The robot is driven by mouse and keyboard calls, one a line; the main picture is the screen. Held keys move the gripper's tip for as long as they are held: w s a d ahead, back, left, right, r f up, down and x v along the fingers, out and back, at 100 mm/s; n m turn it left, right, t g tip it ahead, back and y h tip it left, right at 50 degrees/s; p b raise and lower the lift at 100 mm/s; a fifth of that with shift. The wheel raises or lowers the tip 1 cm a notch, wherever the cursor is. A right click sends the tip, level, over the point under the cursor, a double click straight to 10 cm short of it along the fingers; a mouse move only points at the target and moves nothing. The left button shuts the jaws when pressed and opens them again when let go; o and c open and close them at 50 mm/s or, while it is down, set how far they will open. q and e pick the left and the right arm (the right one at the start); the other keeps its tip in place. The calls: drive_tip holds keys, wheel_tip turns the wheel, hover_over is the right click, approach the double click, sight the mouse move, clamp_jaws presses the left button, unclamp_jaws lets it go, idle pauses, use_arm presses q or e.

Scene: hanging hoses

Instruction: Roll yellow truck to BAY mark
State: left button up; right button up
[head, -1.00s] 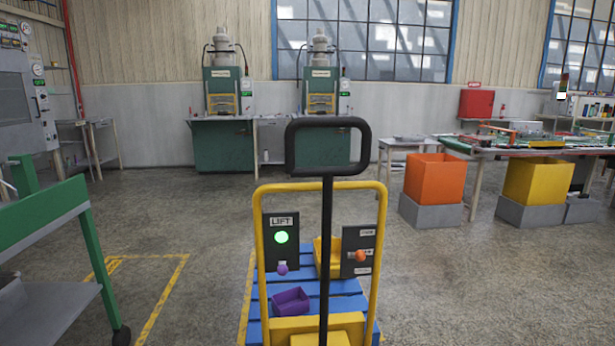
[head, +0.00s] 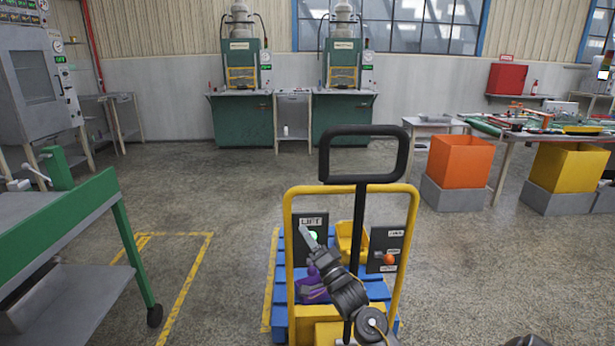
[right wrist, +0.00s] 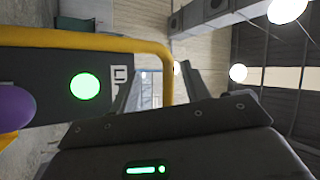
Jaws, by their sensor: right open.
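The yellow truck (head: 409,235) stands before me, with a yellow tube frame, a tall black loop handle (head: 365,130) and a blue slatted deck (head: 280,285). A dark LIFT panel (head: 300,245) with a lit green light is on its left side. The right panel (head: 392,245) has an orange knob (head: 389,260). My right gripper (head: 312,240) is in front of the LIFT panel, partly covering the green light. In the right wrist view my gripper (right wrist: 158,78) is open, with the yellow frame (right wrist: 90,40) and green light (right wrist: 85,86) beyond. No BAY lettering is legible. My left gripper is out of view.
Yellow floor lines (head: 188,275) outline an area left of the truck. A green wheeled bench (head: 75,220) stands at the left. An orange bin (head: 458,165) and a yellow bin (head: 566,170) stand at the right. The floor behind the truck is clear.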

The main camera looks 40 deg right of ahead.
sight(324, 214)
drive_tip(key=w+d+r+m+h, duration=0.1)
drive_tip(key=d+r+m+h, duration=0.25)
drive_tip(key=d, duration=0.35)
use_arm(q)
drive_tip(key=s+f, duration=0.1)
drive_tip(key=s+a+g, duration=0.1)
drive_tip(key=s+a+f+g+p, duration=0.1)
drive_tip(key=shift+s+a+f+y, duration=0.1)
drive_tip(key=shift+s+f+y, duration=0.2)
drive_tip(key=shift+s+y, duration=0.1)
use_arm(e)
drive_tip(key=r+x, duration=0.1)
drive_tip(key=x, duration=1)
drive_tip(key=shift+a+m+t, duration=0.35)
drive_tip(key=shift+m+t, duration=0.05)
drive_tip(key=shift+m, duration=0.05)
drive_tip(key=shift+s+r+y, duration=0.1)
drive_tip(key=shift+y, duration=0.15)
clamp_jaws()
